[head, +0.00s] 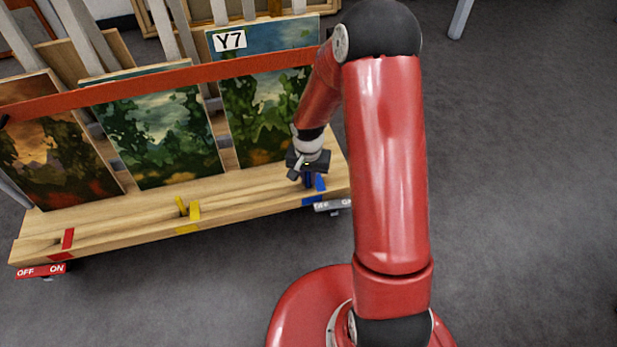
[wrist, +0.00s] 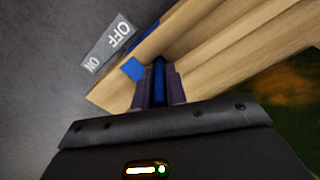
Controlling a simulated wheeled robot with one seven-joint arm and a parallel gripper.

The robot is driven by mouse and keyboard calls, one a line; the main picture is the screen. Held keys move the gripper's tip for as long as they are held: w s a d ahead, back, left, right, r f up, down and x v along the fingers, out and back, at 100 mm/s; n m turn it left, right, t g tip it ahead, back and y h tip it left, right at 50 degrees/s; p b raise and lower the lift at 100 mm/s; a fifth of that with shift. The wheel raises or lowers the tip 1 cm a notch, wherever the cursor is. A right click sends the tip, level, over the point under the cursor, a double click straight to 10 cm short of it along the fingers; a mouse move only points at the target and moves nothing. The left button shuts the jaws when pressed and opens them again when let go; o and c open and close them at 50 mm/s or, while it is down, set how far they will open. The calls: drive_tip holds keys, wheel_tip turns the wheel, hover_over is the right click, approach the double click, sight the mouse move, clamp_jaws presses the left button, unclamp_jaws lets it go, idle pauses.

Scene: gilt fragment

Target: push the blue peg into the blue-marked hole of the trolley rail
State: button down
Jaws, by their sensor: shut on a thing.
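The blue peg (wrist: 158,82) stands between the two fingers of my gripper (wrist: 158,88) in the wrist view. In the head view, my gripper (head: 308,176) is low over the right end of the wooden trolley rail (head: 255,200), shut on the peg (head: 308,182). A blue mark (head: 320,183) lies on the rail just right of the peg, with more blue on the front edge (head: 312,201). The mark also shows beside the left finger in the wrist view (wrist: 132,68). The hole is hidden, and I cannot tell whether the peg tip is in it.
Several landscape paintings (head: 155,130) stand on the trolley behind the rail, under a red strap (head: 160,82). A yellow peg (head: 182,207) stands by a yellow mark (head: 194,211); a red mark (head: 67,239) is farther left. A grey OFF/ON pedal (head: 331,205) juts out below the front edge.

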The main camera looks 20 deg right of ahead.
drive_tip(key=shift+f, duration=0.1)
drive_tip(key=shift+f, duration=0.15)
drive_tip(key=c, duration=1.4)
unclamp_jaws()
drive_tip(key=shift+c, duration=0.2)
